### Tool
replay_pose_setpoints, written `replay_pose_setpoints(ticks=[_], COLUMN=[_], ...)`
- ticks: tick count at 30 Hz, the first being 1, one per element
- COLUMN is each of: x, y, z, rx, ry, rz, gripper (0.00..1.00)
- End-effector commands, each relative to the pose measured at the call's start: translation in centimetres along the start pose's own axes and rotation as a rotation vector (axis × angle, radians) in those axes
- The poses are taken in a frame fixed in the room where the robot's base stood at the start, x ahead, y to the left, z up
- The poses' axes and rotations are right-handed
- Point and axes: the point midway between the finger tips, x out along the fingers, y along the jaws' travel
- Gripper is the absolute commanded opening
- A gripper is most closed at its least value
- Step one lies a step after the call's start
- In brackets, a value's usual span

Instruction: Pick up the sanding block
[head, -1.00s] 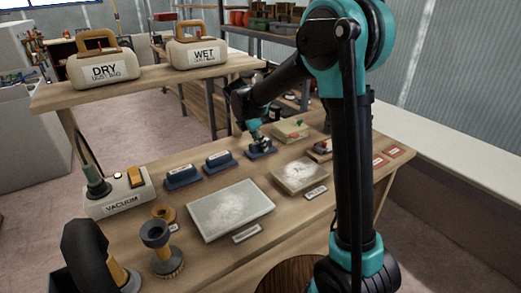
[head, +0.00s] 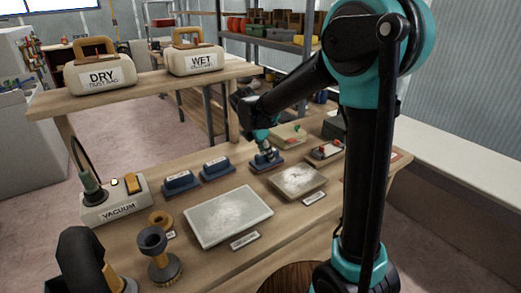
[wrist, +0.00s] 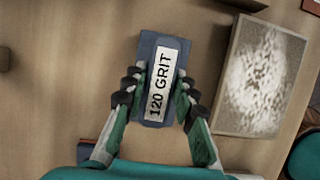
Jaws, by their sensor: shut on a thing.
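The sanding block is a dark blue block labelled "120 GRIT" (wrist: 160,80), seen from above in the wrist view. My gripper (wrist: 158,92) is shut on it, one finger on each long side. In the head view my gripper (head: 265,150) reaches down onto the same block (head: 266,164) on the wooden bench, right of two similar blue blocks (head: 180,182) (head: 217,169). Their labels are too small to read. I cannot tell whether the held block touches the bench or is slightly raised.
A pale panel (head: 228,215) and a smaller whitish panel (head: 297,181) lie in front of the blocks. A vacuum unit (head: 115,205) stands at left. A raised shelf (head: 150,88) carries the DRY (head: 100,75) and WET (head: 197,60) dust bags.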

Motion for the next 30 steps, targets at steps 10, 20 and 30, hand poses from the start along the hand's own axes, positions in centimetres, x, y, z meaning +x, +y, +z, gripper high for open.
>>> replay_pose_setpoints(ticks=[10, 20, 30], x=[-4.2, -10.6, -12.8], y=[-2.0, -2.0, -2.0], z=[1.8, 4.4, 5.3], rx=[0.0, 0.0, 0.0], ry=[-0.001, -0.001, -0.001], rz=[0.0, 0.0, 0.0], gripper=[0.0, 0.0, 0.0])
